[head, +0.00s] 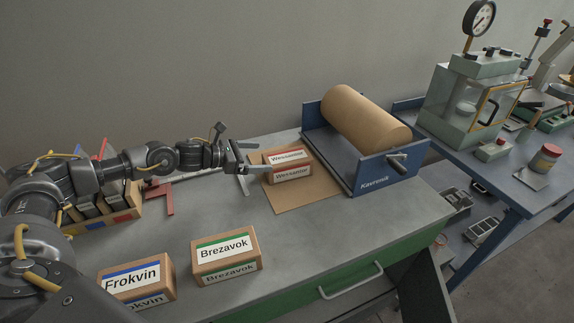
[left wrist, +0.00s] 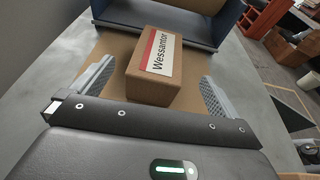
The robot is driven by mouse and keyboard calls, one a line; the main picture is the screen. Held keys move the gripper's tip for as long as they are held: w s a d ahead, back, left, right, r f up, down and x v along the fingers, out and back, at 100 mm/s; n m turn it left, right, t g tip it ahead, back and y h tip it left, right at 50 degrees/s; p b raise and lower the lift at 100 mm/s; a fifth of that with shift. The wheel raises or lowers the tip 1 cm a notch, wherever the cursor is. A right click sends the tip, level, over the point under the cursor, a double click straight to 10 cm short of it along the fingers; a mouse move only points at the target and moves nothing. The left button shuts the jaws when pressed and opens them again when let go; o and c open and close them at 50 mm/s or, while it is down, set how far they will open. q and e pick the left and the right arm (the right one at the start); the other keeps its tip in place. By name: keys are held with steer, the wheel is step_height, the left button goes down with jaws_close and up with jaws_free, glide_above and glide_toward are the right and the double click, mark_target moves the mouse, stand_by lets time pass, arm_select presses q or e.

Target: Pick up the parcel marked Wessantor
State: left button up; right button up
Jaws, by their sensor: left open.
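The parcel marked Wessantor (head: 289,173) is a small brown box with a red-striped white label. It sits on a flat brown sheet (head: 296,199) on the bench, in front of the paper roll stand. My left gripper (head: 256,169) is open at its left side, its fingers pointing at the box. In the left wrist view the parcel (left wrist: 150,88) lies ahead, its near end between the two open fingertips (left wrist: 151,86), with gaps on both sides. Whether a finger touches it I cannot tell. My right gripper is not in view.
Two other parcels, Frokvin (head: 137,284) and Brezavok (head: 226,259), stand at the bench's front. A blue stand marked Kavrenuk (head: 375,179) with a brown paper roll (head: 364,119) is behind the Wessantor parcel. The bench middle (head: 215,213) is clear.

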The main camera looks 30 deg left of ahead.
mark_target(286, 156)
arm_select(q)
steer(key=shift+x, duration=1.55)
steer(key=p+x, duration=0.2)
steer(key=x, duration=0.2)
steer(key=shift+w+d+f, duration=0.15)
steer(key=shift+w, duration=0.15)
steer(key=shift+w+d+f, duration=0.1)
steer(key=shift+w+d, duration=0.05)
steer(key=c, duration=1)
steer(key=shift+c, duration=1.5)
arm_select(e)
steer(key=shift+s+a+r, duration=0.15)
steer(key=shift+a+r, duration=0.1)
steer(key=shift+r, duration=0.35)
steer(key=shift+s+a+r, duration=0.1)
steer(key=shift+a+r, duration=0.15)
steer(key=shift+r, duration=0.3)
